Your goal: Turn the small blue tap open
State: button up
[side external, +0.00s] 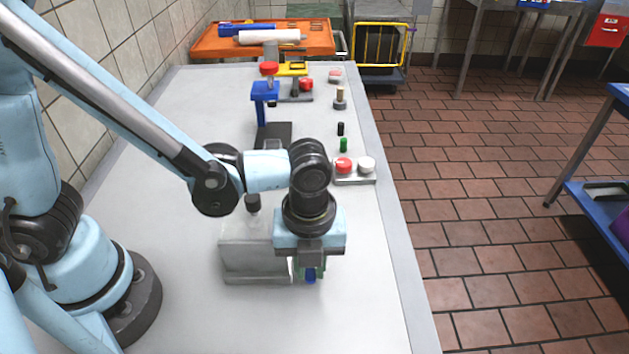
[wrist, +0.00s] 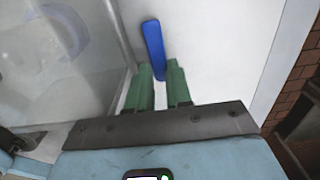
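The small blue tap shows in the wrist view as a narrow blue lever (wrist: 153,45), standing out beside a clear-walled container (wrist: 70,60). My gripper (wrist: 160,66) has two green fingers, parted with a narrow gap. The lever's near end lies in line with this gap; I cannot tell whether either finger touches it. In the side view my gripper (side external: 310,272) points down at the container's right front corner. A bit of the blue tap (side external: 311,277) shows there, mostly hidden by my gripper. The clear container (side external: 245,262) has a black cap (side external: 253,202).
The grey table (side external: 375,300) is clear in front and to the right of my gripper. Behind are a plate with a red and a white button (side external: 366,164), small green and black pieces (side external: 343,144), and a blue stand (side external: 264,92). The table's right edge is close.

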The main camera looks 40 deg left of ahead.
grip_shut()
jog(key=shift+n, duration=0.3)
jog(key=n, duration=0.1)
jog(key=w+n, duration=0.1)
jog(key=n, duration=0.1)
jog(key=shift+w+d, duration=0.1)
jog(key=shift+d, duration=0.3)
jog(key=n, duration=0.1)
jog(key=w+n, duration=0.1)
jog(key=n, duration=0.3)
jog(key=shift+w+d, duration=0.2)
jog(key=shift+w, duration=0.1)
jog(key=n, duration=0.1)
jog(key=w+n, duration=0.1)
jog(key=n, duration=0.1)
jog(key=w+n, duration=0.1)
jog(key=n, duration=0.1)
jog(key=shift+a, duration=0.2)
jog(key=shift+w+a+n, duration=0.2)
jog(key=shift+w+n, duration=0.1)
jog(key=shift+n, duration=0.75)
jog(key=shift+w+a+n, duration=0.2)
jog(key=shift+w+n, duration=0.05)
jog(key=shift+n, duration=0.8)
jog(key=shift+o, duration=1.3)
grip_release()
